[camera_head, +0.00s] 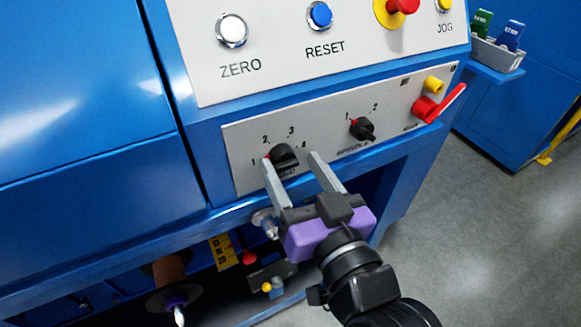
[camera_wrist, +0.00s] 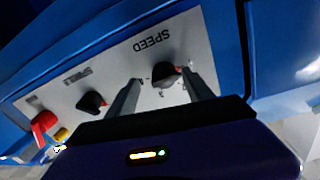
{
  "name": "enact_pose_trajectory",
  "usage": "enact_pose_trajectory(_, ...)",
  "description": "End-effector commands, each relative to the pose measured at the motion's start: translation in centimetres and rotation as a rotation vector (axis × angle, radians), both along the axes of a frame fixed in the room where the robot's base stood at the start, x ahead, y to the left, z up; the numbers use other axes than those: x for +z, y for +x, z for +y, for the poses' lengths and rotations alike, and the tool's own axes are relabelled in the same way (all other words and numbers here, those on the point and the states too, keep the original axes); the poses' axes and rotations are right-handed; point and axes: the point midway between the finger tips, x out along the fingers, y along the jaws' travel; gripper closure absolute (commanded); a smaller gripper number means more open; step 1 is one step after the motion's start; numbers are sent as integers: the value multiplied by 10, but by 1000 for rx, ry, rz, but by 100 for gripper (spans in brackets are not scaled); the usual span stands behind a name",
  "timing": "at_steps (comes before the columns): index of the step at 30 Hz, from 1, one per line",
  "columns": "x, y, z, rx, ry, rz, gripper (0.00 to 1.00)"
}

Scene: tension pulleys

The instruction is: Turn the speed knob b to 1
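A black knob (camera_head: 286,155) with a red mark sits on the light lower panel, with a dial of 1 to 4 around it. Its red mark is at its left side, nearest the 1. In the wrist view this knob (camera_wrist: 165,75) lies beside the word SPEED. A second black knob (camera_head: 363,129), with positions 1 and 2, is to its right; its red mark is towards the 1.
Above is a panel with ZERO (camera_head: 231,30), RESET (camera_head: 320,15) and a red stop button (camera_head: 403,5). A red lever (camera_head: 440,104) and yellow button (camera_head: 433,85) are at the right. A metal fitting (camera_head: 265,223) juts out below the panel, near my gripper.

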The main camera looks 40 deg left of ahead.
Motion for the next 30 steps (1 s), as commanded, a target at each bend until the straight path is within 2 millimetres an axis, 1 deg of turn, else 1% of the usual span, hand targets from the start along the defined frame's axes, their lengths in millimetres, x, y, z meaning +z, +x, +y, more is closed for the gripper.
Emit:
enact_pose_trajectory(14, 1, -3, 2, 8, 3, 1, 44)
enact_pose_trajectory(17, 1, -5, -1, 8, 4, 2, 44)
enact_pose_trajectory(20, 1, -10, -11, 7, 3, 2, 44)
enact_pose_trajectory(27, 0, -27, -47, 4, 3, 2, 44)
enact_pose_trajectory(30, 0, -32, -58, 5, 2, 2, 44)
